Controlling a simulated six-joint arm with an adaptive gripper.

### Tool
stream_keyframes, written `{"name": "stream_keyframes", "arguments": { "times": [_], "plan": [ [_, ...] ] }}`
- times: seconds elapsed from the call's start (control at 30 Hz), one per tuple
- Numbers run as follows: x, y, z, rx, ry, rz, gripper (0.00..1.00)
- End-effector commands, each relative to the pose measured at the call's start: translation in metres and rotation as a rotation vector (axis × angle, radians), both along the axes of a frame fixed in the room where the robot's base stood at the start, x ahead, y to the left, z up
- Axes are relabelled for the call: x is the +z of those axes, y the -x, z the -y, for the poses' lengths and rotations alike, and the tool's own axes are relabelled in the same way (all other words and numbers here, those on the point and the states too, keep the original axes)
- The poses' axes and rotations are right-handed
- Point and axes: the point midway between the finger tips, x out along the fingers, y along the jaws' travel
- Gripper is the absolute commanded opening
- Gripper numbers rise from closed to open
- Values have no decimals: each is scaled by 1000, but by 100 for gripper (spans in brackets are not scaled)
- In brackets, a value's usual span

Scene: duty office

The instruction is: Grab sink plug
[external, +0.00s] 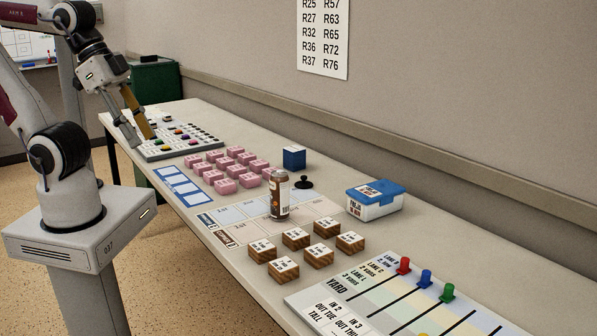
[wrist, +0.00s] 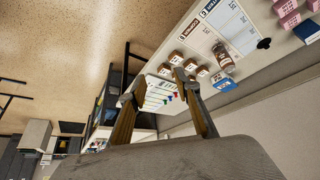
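The sink plug (external: 303,183) is a small black disc with a knob. It sits on the table behind the brown can and left of the blue-and-white box in the external view. It also shows in the wrist view as a small dark shape (wrist: 264,43) at the upper right. My gripper (external: 143,138) is at the far end of the table, above the button panel and well away from the plug. Its two fingers (wrist: 154,86) are apart in the wrist view, with nothing seen between them.
A brown can (external: 279,194) stands in front of the plug. A blue cube (external: 294,158) is behind it, and a blue-and-white box (external: 375,200) is to its right. Pink blocks (external: 225,187) and wooden blocks (external: 296,238) lie around. The button panel (external: 180,141) is under my gripper.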

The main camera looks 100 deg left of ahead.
Motion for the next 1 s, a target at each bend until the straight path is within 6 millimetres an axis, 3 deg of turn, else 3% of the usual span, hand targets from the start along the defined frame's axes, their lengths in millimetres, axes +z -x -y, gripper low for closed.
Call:
{"name": "stream_keyframes", "arguments": {
  "times": [0.27, 0.47, 0.67, 1.0],
  "plan": [
    [0, -1, 0, 1, 0, 1, 32],
    [0, -13, -4, 17, 1, 10, 32],
    [-2, -43, -14, 56, 3, 41, 32],
    [-10, -111, -46, 148, 2, 117, 32]
  ]
}}
